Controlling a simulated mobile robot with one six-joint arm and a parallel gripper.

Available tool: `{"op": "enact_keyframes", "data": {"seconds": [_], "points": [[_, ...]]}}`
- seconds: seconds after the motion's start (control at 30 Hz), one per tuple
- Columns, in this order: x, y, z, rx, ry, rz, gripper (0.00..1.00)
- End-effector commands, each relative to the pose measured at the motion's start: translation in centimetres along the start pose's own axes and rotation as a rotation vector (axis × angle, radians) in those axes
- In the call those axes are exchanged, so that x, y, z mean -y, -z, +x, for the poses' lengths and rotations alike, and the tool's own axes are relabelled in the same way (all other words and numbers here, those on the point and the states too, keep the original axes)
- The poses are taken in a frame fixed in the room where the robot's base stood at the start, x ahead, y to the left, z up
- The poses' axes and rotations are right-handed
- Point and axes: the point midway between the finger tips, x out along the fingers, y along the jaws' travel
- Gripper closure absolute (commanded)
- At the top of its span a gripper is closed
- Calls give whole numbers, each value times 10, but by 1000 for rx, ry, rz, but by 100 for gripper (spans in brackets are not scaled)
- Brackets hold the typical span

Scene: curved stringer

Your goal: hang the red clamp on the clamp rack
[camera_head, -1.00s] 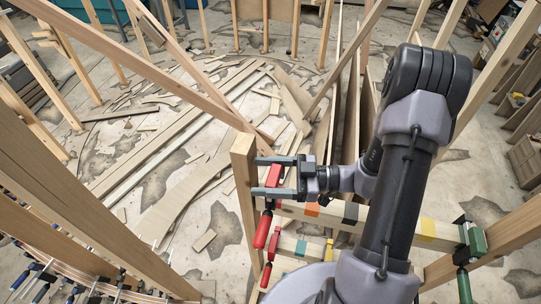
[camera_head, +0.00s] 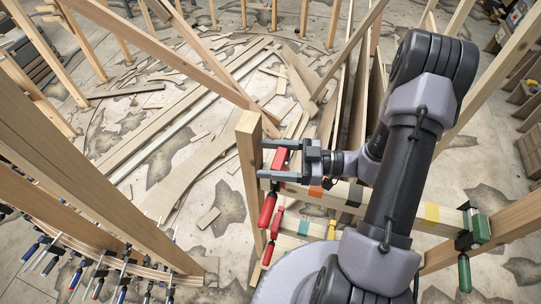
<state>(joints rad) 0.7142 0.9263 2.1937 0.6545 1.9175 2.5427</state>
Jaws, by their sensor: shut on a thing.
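My gripper (camera_head: 270,159) is shut on the red clamp (camera_head: 280,158), its two grey fingers at the clamp's upper red part. The clamp's red handle (camera_head: 267,209) hangs below the fingers. The clamp rack (camera_head: 398,207) is a pale rail with orange, dark and yellow marks, running right from a wooden post. The held clamp is at the rail's left end, close to the post. I cannot tell whether it touches the rail. Another red clamp (camera_head: 277,223) shows just below, around a lower rail, partly hidden.
A green clamp (camera_head: 480,229) is on the rail's right end. The wooden post (camera_head: 249,165) stands close left of my gripper. Several clamps line a curved laminated piece (camera_head: 120,262) at lower left. Loose boards lie on the floor behind.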

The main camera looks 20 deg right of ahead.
Motion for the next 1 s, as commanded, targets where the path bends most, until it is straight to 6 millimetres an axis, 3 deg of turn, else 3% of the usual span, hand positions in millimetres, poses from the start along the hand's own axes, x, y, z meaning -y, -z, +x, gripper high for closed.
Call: {"op": "enact_keyframes", "data": {"seconds": [0.63,1.0], "points": [[0,-1,0,-1,-1,0,100],[0,-14,0,-1,-1,1,100]]}}
